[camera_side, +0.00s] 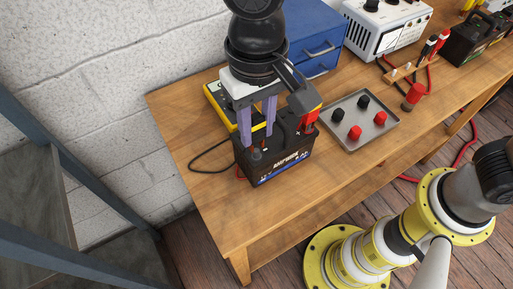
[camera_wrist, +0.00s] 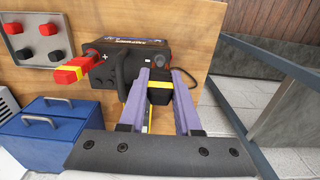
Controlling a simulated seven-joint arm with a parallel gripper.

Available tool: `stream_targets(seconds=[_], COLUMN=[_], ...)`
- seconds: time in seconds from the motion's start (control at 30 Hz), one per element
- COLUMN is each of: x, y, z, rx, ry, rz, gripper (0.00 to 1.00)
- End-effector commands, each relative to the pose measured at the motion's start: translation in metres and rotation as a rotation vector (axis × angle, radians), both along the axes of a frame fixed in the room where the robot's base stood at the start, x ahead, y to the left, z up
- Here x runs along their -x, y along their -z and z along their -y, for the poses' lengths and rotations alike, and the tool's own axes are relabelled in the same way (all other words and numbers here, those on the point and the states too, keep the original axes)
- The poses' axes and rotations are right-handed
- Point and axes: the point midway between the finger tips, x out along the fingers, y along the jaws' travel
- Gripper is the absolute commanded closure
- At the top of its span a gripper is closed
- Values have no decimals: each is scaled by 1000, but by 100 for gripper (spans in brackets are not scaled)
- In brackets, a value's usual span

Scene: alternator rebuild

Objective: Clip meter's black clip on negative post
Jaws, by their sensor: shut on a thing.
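My gripper (camera_wrist: 160,84), with two purple fingers, is shut on the meter's black clip (camera_wrist: 159,96), which has a yellow band. In the side view my gripper (camera_side: 257,138) is low over the left end of the black battery (camera_side: 282,160). The yellow meter (camera_side: 214,99) stands behind the battery, partly hidden by my gripper.
A grey tray (camera_side: 378,139) with black and red caps lies right of the battery. A blue toolbox (camera_side: 318,48) and a white instrument (camera_side: 381,28) stand behind. A black lead (camera_side: 203,158) loops over the table left of the battery. The table's front-left is clear.

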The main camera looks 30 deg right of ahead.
Motion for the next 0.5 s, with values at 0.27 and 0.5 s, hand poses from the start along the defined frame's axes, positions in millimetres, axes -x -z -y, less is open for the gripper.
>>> stream_targets(seconds=[0.27,0.5], x=[0,0], y=[12,21], z=[0,0], rx=[1,1], ry=[0,0], rz=[-1,-1], gripper=[95,95])
